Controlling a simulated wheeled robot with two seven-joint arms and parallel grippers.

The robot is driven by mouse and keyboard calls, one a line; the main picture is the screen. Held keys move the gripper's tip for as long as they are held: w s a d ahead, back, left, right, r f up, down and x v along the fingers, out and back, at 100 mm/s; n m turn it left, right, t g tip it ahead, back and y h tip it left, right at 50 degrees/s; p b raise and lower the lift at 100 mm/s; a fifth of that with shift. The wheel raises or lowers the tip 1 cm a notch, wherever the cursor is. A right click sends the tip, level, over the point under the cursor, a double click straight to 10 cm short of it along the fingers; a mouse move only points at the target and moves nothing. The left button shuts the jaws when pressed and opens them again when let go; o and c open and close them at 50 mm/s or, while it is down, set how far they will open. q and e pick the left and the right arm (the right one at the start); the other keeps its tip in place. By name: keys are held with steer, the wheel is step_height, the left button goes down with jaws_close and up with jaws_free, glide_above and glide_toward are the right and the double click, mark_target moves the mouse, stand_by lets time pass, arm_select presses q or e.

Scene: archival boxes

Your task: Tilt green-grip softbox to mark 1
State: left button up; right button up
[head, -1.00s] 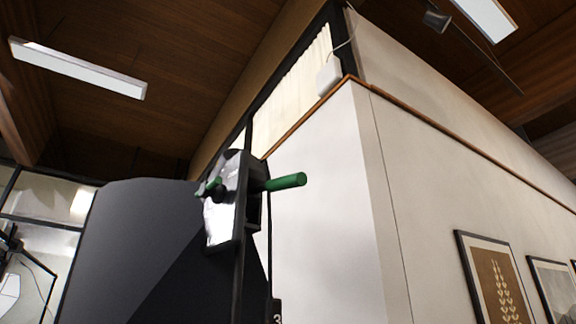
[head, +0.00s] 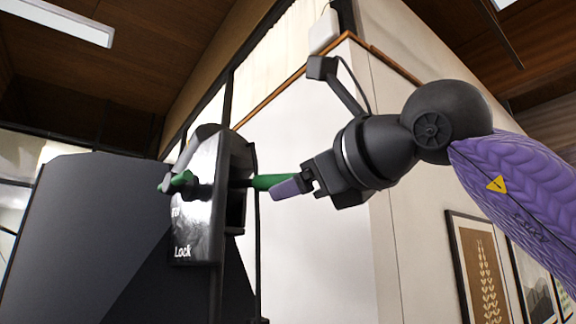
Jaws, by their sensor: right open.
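The softbox (head: 85,225) is a large dark panel at the left of the head view. Its tilt bracket (head: 200,200) carries a glossy plate with the word "Lock" near its lower end. A green knob (head: 177,182) sits on the plate's left side. The green grip (head: 268,181) sticks out to the right of the bracket. My right gripper (head: 292,187) comes in from the right with its fingers at the grip's outer end, partly covering it. It is open; I cannot tell whether it touches the grip. My left gripper is not in view. No mark 1 is readable.
A white wall corner (head: 315,245) stands behind the grip. Framed pictures (head: 480,268) hang on the wall at the right. A thin stand pole (head: 217,290) runs down below the bracket. Ceiling lights (head: 55,20) are overhead.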

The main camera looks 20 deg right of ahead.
steer(key=shift+x, duration=1.05)
jaws_close()
stand_by(0.6)
